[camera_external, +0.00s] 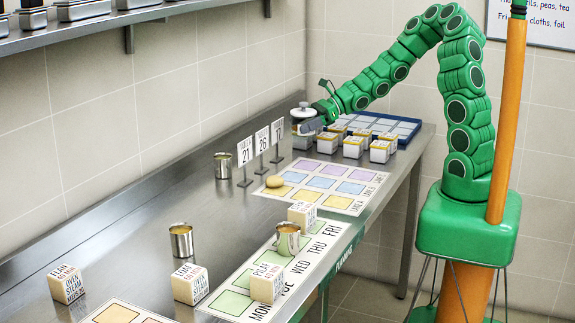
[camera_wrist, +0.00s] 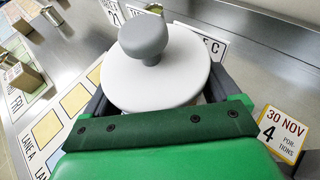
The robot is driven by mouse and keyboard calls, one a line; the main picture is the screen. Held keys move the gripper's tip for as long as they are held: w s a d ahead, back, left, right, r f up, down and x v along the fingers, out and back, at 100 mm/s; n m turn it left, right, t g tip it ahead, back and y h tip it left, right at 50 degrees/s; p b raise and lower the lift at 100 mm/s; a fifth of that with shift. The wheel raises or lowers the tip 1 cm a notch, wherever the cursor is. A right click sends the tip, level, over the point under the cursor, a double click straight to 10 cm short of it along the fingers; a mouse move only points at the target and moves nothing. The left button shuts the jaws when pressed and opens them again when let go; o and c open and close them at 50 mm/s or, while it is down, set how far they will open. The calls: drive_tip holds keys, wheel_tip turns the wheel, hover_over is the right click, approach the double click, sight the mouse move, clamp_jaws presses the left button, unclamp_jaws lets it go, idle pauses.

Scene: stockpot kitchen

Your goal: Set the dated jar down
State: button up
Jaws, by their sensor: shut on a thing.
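My gripper (camera_external: 311,122) is shut on a jar (camera_external: 303,112) with a white lid and grey knob, at the far part of the steel counter. In the wrist view the round lid (camera_wrist: 178,72) sits upright between the dark fingers of my gripper (camera_wrist: 158,92). The jar's body and any date on it are mostly hidden. The jar appears to be above the counter, but its underside and any gap are not clear. Three date signs stand in a row left of it: 21 (camera_external: 245,151), 26 (camera_external: 262,139) and a third (camera_external: 277,131).
Several white labelled boxes (camera_external: 354,147) stand right of the jar; one reads 30 NOV (camera_wrist: 283,130). A blue tray (camera_external: 405,131) lies behind them. A metal cup (camera_external: 222,165) stands left.

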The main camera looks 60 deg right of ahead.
drive_tip(key=shift+r, duration=0.55)
